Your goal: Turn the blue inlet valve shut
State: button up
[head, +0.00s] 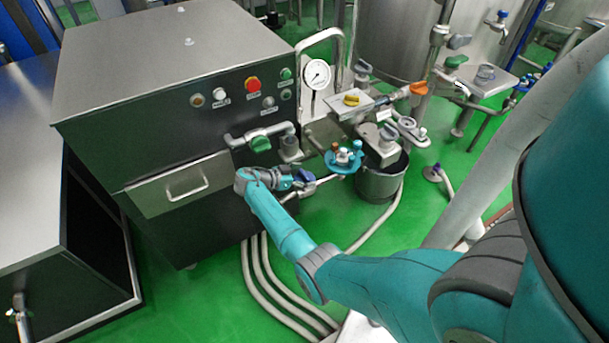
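The fingers are dark, small and partly hidden by the wrist. I cannot tell whether they touch the handle or how far they are apart. The exact angle of the handle is also unclear.
A green-handled valve (260,144) is above my gripper on the machine (170,60). A pressure gauge (317,74) stands behind. Pale hoses (268,275) cross the green floor.

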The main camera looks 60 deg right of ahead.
jog(key=v, duration=1.2)
dwell(0.6)
